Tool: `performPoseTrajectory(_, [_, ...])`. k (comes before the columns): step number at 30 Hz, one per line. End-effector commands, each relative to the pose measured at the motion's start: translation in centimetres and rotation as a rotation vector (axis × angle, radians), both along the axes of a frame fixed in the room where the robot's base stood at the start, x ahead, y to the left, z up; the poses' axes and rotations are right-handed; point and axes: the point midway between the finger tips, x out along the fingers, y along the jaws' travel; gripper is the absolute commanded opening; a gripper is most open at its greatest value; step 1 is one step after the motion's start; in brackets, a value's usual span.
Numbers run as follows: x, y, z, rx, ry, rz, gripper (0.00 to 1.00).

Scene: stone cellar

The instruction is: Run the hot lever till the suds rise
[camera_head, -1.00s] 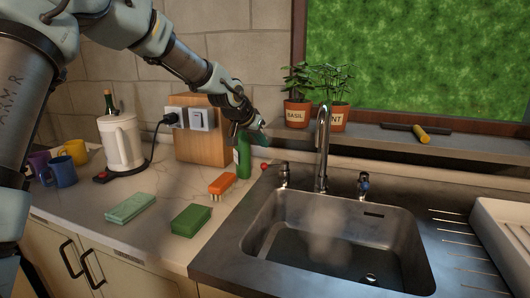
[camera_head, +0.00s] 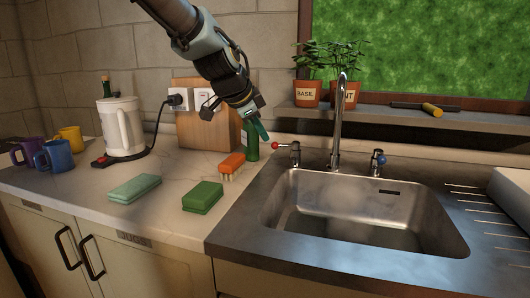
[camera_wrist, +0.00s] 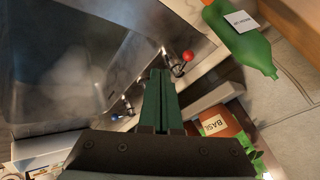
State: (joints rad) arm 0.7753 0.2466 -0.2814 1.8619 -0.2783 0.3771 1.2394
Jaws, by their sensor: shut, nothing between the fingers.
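The hot lever (camera_head: 287,147) with its red ball end stands at the sink's back left, its ball pointing left. In the wrist view the red ball (camera_wrist: 188,56) is just right of my finger tips. My gripper (camera_head: 264,138) is shut and empty, a little left of and above the ball, seemingly apart from it. The tap (camera_head: 339,125) arches over the steel sink (camera_head: 350,195). The blue-ended lever (camera_head: 378,160) stands right of the tap. Pale mist hangs in the basin (camera_wrist: 75,70). I see no white suds; the basin floor is dim.
A green bottle (camera_head: 250,150) stands close behind my gripper. Potted basil (camera_head: 307,94) and another pot stand on the sill. A kettle (camera_head: 121,128) and mugs are further left.

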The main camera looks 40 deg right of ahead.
Motion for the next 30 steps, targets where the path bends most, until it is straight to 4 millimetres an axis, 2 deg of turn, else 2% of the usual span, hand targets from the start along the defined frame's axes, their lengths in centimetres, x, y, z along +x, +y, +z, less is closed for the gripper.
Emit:
performPoseTrajectory(5, [0.1,-1.1,-1.2,0.003,0.001,-0.006,0.00])
performPoseTrajectory(18, [1.7,-6.3,-7.8,0.004,0.000,-0.004,0.00])
performPoseTrajectory(20, [2.8,-6.9,-6.9,0.000,-0.003,-0.001,0.00])
performPoseTrajectory(24, [4.1,-7.8,-6.7,0.001,-0.003,-0.004,0.00])
performPoseTrajectory(30, [4.9,-8.3,-6.7,0.001,-0.002,-0.003,0.00])
